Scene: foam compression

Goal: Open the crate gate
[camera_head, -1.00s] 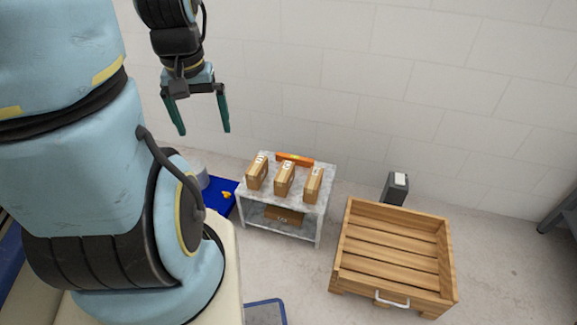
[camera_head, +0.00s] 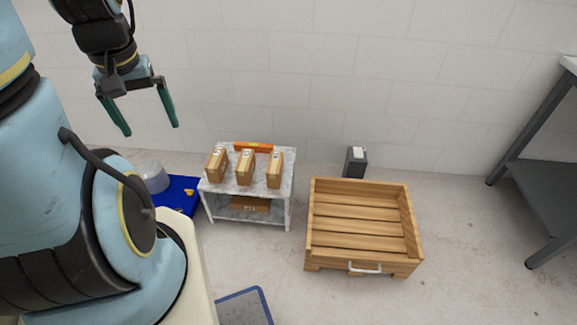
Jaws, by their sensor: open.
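The wooden crate (camera_head: 414,225) stands on the floor right of centre, open at the top, with a slatted bottom and nothing in it. Its front side, the gate (camera_head: 335,263), is upright and carries a white handle (camera_head: 365,268). My gripper (camera_head: 149,130) hangs at the upper left in front of the wall, open and empty, with its green fingers pointing down. It is well away from the crate and the handle.
A small table (camera_head: 274,195) left of the crate bears three cardboard boxes (camera_head: 245,168) and an orange level (camera_head: 254,147). A dark grey bin (camera_head: 355,162) stands behind the crate. A grey bench (camera_head: 545,190) is at the right. Floor around the crate's front and right is clear.

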